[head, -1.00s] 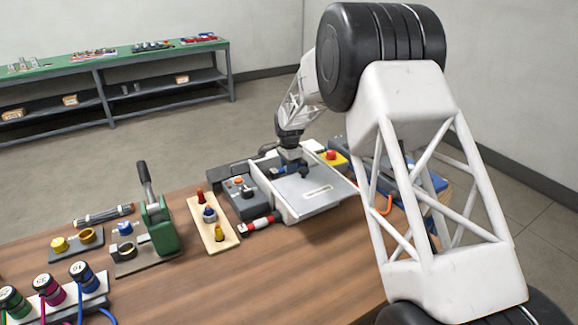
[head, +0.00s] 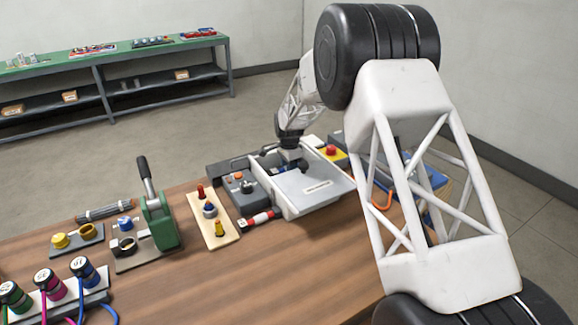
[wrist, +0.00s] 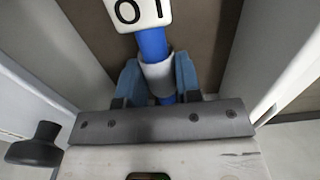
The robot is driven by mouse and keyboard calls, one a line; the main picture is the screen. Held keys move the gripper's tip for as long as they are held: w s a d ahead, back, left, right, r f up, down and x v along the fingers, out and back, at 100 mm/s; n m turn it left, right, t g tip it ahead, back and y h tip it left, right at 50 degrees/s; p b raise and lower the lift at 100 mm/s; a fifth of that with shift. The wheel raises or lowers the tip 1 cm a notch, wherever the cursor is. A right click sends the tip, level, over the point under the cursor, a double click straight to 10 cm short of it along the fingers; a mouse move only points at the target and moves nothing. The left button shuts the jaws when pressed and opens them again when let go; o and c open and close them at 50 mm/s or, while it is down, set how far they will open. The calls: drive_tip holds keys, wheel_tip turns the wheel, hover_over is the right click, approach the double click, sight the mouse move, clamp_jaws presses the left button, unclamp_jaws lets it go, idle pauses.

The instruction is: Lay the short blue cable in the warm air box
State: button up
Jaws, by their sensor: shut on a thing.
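My gripper (wrist: 158,86) is shut on the short blue cable (wrist: 152,43), around a pale sleeve on it. A white tag marked "01" (wrist: 140,12) sits at the cable's far end in the wrist view. The warm air box (head: 285,207) stands at the table's far right, with pale walls and a flat grey panel with a label in front. In the head view my gripper (head: 291,166) is down at the box's rear opening. In the wrist view pale walls rise on both sides of the cable over a brown floor. Whether the cable touches the floor cannot be told.
A grey control unit (head: 240,190) and a red-and-white cylinder (head: 259,219) are left of the box. A yellow box with a red button (head: 331,154) stands behind it. A wooden board with pegs (head: 213,218) and a green press (head: 159,222) are further left.

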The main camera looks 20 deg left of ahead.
drive_tip(key=shift+f, duration=0.9)
drive_tip(key=o, duration=0.9)
drive_tip(key=shift+r, duration=3.9)
